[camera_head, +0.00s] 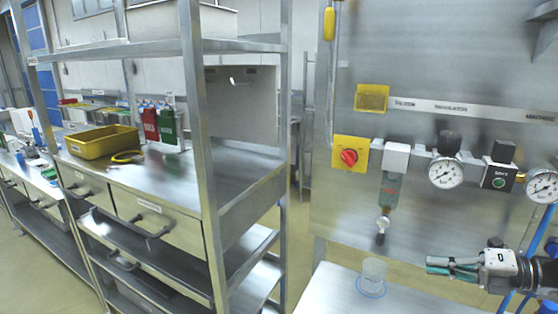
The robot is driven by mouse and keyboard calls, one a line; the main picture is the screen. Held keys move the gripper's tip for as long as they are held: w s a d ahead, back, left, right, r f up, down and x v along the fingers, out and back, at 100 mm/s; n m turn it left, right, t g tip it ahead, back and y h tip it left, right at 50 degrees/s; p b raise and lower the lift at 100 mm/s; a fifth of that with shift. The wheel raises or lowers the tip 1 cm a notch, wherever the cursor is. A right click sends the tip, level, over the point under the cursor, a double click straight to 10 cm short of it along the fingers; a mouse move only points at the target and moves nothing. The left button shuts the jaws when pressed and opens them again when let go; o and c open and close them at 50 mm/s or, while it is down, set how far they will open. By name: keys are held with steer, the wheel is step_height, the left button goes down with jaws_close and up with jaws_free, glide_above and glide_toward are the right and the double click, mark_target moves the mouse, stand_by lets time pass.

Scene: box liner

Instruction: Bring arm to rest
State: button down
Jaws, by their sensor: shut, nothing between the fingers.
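My gripper (438,266) is at the lower right of the head view, at the end of my arm, which comes in from the right edge. It points left and its fingers, with teal and dark parts, lie close together with nothing between them. It is above and to the right of a clear cup (373,272) and does not touch it. Part of my arm is cut off by the picture's right edge.
The cup stands on a metal table (330,292). Behind it is a steel panel with a red knob (349,157) and gauges (445,172). A steel shelf rack (205,170) at left holds a yellow bin (103,142).

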steer(key=s+a+r+n+g+h, duration=0.3)
steer(key=s+a+r+n+g, duration=0.15)
steer(key=a+n, duration=0.5)
steer(key=s+a+r+n+g+h, duration=0.2)
steer(key=s+a+r+n+g, duration=0.25)
steer(key=a+n, duration=0.5)
steer(key=s+a+r+n+t+h, duration=0.1)
steer(key=s+r+n+t+h, duration=0.1)
steer(key=n, duration=0.8)
steer(key=s+r+n+t+h, duration=0.3)
steer(key=s+r+n+h, duration=0.1)
steer(key=n, duration=0.7)
steer(key=s+h, duration=0.1)
steer(key=s, duration=0.1)
steer(key=shift+s+a+r+t, duration=0.3)
steer(key=shift+s+a+r, duration=0.05)
steer(key=shift+s+a, duration=0.05)
